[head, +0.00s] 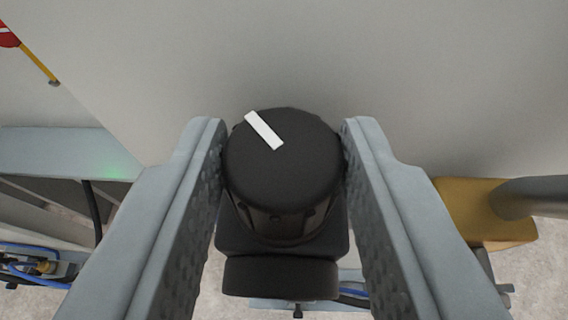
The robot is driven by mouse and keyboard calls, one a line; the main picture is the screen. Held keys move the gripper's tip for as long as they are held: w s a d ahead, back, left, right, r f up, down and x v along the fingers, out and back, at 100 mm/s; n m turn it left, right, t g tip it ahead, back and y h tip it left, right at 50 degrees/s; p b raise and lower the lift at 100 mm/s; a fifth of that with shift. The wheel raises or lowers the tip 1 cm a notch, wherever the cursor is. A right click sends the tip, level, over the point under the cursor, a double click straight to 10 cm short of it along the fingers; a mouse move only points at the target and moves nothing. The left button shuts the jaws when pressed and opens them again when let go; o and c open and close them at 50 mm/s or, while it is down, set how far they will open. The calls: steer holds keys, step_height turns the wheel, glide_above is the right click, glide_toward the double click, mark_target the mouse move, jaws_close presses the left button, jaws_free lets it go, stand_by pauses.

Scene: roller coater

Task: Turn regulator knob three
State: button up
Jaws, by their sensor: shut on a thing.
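A black regulator knob (285,185) with a white pointer mark on its top fills the middle of the head view. The mark slants from upper left to lower right. My gripper (284,150) is shut on the knob, with one grey finger against its left side and the other against its right side. The black regulator body (281,275) shows below the knob. No number is visible on the knob, so I cannot tell which regulator it is.
A plain light grey panel (330,50) lies behind the knob. A yellow block (484,213) with a grey pipe (535,196) is at the right. A grey-blue beam (60,153), black cable and blue hoses (35,275) are at the left. A red-and-yellow part (35,55) is at upper left.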

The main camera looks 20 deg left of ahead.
steer(key=shift+d+n+g+y, duration=0.15)
steer(key=shift+n+g+y, duration=0.45)
steer(key=shift+n+y, duration=0.4)
steer(key=shift+w+n+g+y, duration=0.1)
steer(key=shift+n+g+y, duration=0.4)
steer(key=shift+n+y, duration=0.3)
steer(key=o, duration=0.7)
steer(key=shift+d, duration=0.1)
steer(key=v, duration=1.7)
steer(key=shift+d, duration=0.15)
